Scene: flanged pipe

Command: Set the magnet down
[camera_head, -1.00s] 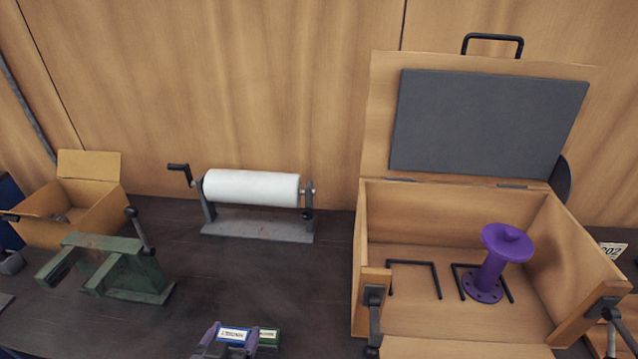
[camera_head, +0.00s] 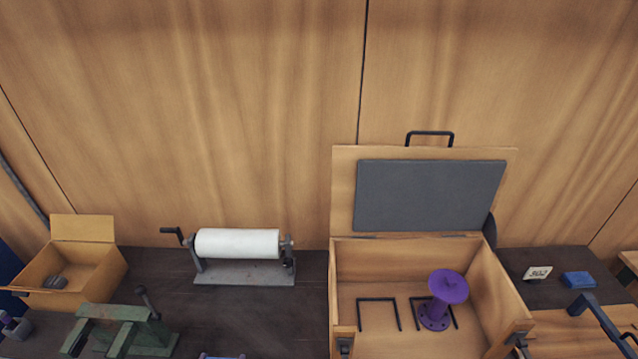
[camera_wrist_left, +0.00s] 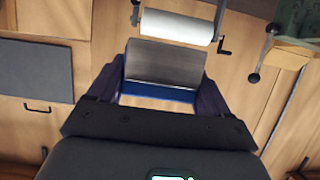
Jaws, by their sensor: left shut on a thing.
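In the left wrist view my left gripper (camera_wrist_left: 160,92) is shut on a grey block with a blue lower edge (camera_wrist_left: 164,68), taken to be the magnet. The block sits between its dark purple fingers. In the head view only a sliver of this gripper (camera_head: 221,356) shows at the bottom edge, in front of the roll stand; the block cannot be made out there. Whether the block touches a surface cannot be told. My right gripper is not in view.
An open wooden case (camera_head: 345,252) stands right of centre with a purple flanged pipe (camera_head: 448,287) inside. A white roll on a stand (camera_head: 237,243) is at the back. A green vise (camera_head: 120,329) and a cardboard box (camera_head: 112,270) are at left. Dark bench (camera_head: 215,315) is clear between vise and case.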

